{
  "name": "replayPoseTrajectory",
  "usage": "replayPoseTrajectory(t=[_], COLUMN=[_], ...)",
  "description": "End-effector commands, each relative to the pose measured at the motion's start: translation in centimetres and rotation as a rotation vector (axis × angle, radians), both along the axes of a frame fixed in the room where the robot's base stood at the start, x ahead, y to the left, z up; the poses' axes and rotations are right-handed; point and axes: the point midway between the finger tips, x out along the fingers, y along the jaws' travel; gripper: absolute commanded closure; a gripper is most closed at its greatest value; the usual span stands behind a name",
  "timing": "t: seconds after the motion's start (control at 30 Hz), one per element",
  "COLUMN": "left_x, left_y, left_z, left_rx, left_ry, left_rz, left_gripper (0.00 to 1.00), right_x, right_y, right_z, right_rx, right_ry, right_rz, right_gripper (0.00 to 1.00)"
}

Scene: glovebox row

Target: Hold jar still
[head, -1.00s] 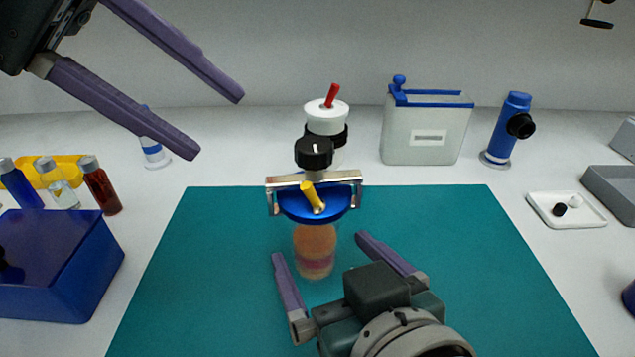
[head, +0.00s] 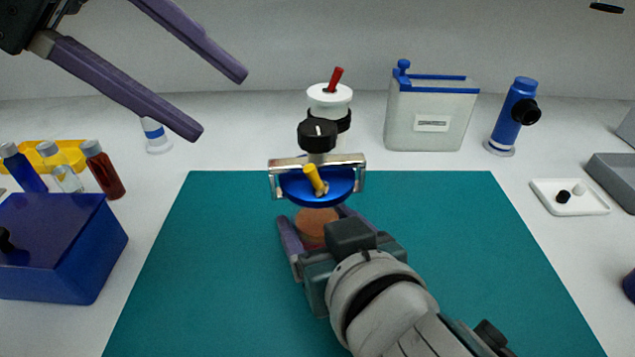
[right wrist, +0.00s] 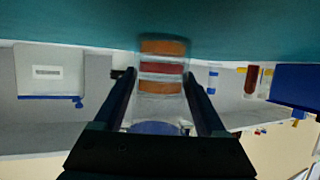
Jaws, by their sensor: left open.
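The jar (head: 317,222) is clear with orange and red bands and stands on the teal mat (head: 230,260). A blue round cap-like part (head: 300,188) with a metal bracket and yellow lever hides its upper part in the head view. The jar shows upside down in the right wrist view (right wrist: 162,68). My right gripper (head: 315,215) has a finger on each side of the jar, and both fingers appear to touch it. My left gripper (head: 223,105) is open and empty, high at the upper left, well away from the jar.
A blue box (head: 60,250) and bottles are at left. A clear tank (head: 430,118), blue scope (head: 514,115) and white tray (head: 570,205) are at the right. The mat's sides are clear.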

Motion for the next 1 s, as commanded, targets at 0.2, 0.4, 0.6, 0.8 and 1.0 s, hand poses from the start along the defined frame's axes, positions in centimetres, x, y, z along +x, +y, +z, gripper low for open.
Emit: replayPoseTrajectory(t=[0.2, 0.4, 0.6, 0.8, 1.0], left_x=[0.00, 0.00, 0.00, 0.00, 0.00], left_y=[0.00, 0.00, 0.00, 0.00, 0.00], left_z=[0.00, 0.00, 0.00, 0.00, 0.00], left_rx=[0.000, 0.000, 0.000, 0.000, 0.000], left_ry=[0.000, 0.000, 0.000, 0.000, 0.000], left_rz=[0.000, 0.000, 0.000, 0.000, 0.000], left_gripper=[0.50, 0.50, 0.50, 0.50, 0.50], right_x=[-0.02, -0.03, -0.03, -0.03, -0.03], right_y=[-0.01, 0.00, -0.01, -0.01, 0.00], right_z=[-0.01, -0.02, -0.02, -0.02, -0.02], right_rx=[0.000, 0.000, 0.000, 0.000, 0.000], right_ry=[0.000, 0.000, 0.001, 0.001, 0.001], right_rz=[0.000, 0.000, 0.000, 0.000, 0.000], right_gripper=[0.53, 0.75, 0.98, 1.00, 1.00])
